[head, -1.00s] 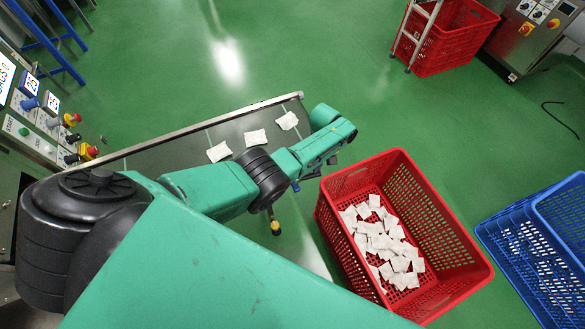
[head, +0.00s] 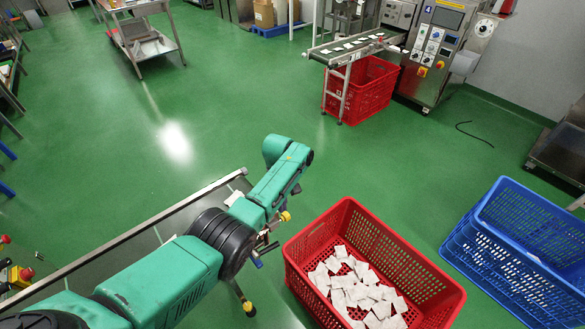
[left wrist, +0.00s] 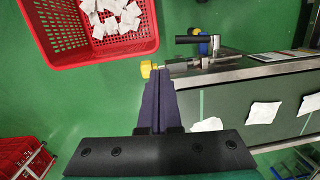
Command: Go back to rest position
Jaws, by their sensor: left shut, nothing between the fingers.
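My left arm reaches in from the lower left in the head view and ends over the green floor near the end of the conveyor. My left gripper (head: 296,189) is small and dark there, partly hidden by the arm. In the left wrist view its dark fingers (left wrist: 157,82) are together with nothing between them. They appear apart from the red crate (left wrist: 62,52) at upper left and the conveyor at right. My right gripper is in neither view.
The red crate (head: 293,262) holds a heap of white teabags (head: 350,287). A blue crate (head: 470,250) stands to its right. The conveyor (head: 130,254) carries teabags (left wrist: 263,112). Another packing machine (head: 432,50) stands at the back. The floor between is open.

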